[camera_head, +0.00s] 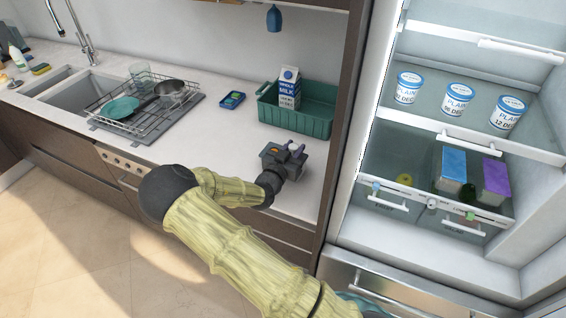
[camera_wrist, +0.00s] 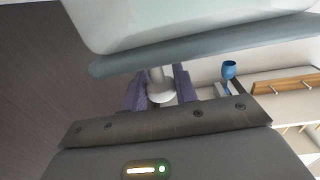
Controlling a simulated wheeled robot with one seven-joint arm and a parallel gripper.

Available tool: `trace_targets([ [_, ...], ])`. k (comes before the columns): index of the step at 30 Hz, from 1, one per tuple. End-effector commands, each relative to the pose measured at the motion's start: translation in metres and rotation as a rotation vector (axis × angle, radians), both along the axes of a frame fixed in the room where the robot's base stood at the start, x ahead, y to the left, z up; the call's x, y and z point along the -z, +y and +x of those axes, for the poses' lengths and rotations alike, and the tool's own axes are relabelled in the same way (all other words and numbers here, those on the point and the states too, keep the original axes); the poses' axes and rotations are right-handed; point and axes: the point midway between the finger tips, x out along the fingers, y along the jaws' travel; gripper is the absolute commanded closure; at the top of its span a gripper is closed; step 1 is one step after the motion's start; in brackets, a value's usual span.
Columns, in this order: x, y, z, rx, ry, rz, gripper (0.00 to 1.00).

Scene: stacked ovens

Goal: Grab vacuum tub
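I cannot tell for sure which thing is the vacuum tub. Two boxes, one with a blue top (camera_head: 453,164) and one with a purple top (camera_head: 496,177), stand in the clear lower fridge drawer. Three white round tubs marked PLAIN (camera_head: 458,98) stand on the shelf above. My gripper (camera_head: 290,150) is above the counter in front of the green crate, left of the fridge. Its purple fingers are apart and I see nothing held. In the wrist view they flank a white round form (camera_wrist: 160,90) below a large white shape with a blue-grey edge; I cannot tell what these are.
The green crate (camera_head: 294,120) holds a milk carton (camera_head: 289,88). A blue device (camera_head: 232,100) lies to its left, then a dish rack (camera_head: 140,105) and sink. A dark cabinet panel (camera_head: 345,120) separates counter and open fridge. A blue item (camera_head: 274,18) hangs above.

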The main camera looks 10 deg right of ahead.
Motion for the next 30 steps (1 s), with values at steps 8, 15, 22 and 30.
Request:
trace_targets([
  [8,-0.001,0.000,0.000,-0.001,-0.001,-0.001,1.00],
  [15,-0.003,0.000,0.000,-0.001,-0.001,0.000,1.00],
  [22,-0.025,0.001,0.000,-0.001,-0.004,0.003,1.00],
  [30,-0.071,0.000,0.000,-0.001,-0.005,0.003,1.00],
])
